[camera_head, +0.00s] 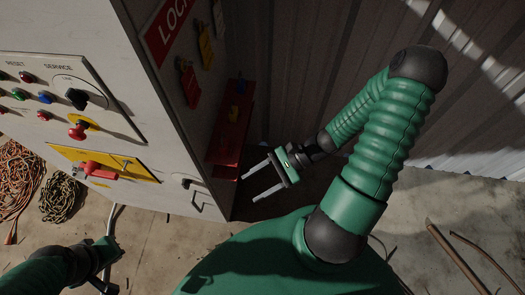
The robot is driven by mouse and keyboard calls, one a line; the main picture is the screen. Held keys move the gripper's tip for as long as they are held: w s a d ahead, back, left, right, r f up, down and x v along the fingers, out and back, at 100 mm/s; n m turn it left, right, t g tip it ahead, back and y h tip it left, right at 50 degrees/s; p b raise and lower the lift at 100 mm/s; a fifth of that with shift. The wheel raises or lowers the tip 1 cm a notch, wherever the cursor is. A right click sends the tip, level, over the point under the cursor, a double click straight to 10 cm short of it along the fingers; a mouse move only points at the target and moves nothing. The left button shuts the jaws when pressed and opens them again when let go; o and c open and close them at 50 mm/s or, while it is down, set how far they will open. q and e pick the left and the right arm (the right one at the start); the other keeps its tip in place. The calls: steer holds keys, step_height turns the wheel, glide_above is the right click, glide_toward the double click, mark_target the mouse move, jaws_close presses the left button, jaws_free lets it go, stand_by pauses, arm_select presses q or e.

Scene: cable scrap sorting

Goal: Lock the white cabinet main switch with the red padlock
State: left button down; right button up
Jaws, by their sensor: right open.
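The white cabinet (60,20) stands at the left. Its main switch (97,170) appears as a red handle on a yellow plate, low on the front face. A red padlock (190,87) hangs on the cabinet's shaded side face, below a red sign. My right gripper (259,180) is open and empty, its two fingers pointing left toward the lower part of that side face, below and right of the padlock. My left gripper (108,262) is at the lower left, below the main switch; its fingers are too dark to read.
A red sign (165,30), a yellow tag or lock (206,46) and a red box (217,153) are on the side face. A black rotary knob (77,98) and a red button (77,131) are on the front. Coiled orange cable (17,180) lies on the floor at left; a corrugated wall stands behind.

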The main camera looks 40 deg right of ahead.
mark_target(229, 147)
steer(key=w+d+r+m+t, duration=0.3)
steer(key=w+d+m+t, duration=0.2)
steer(key=d+m+t, duration=0.3)
steer(key=w+a+t+b, duration=0.1)
steer(key=w+a, duration=0.1)
steer(key=w+a+t+b, duration=0.1)
steer(key=w+a+b, duration=0.1)
steer(key=shift+w+r+h, duration=0.1)
steer(key=shift+h, duration=0.2)
steer(key=p+x, duration=0.1)
steer(key=x, duration=0.2)
steer(key=shift+d+r, duration=0.1)
steer(key=shift+r, duration=0.1)
arm_select(q)
steer(key=shift+s+f, duration=0.2)
steer(key=shift+f, duration=0.75)
arm_select(e)
steer(key=shift+x, duration=1)
steer(key=shift+f, duration=0.1)
steer(key=shift+c, duration=0.5)
steer(key=c, duration=1)
arm_select(q)
steer(key=shift+r, duration=0.1)
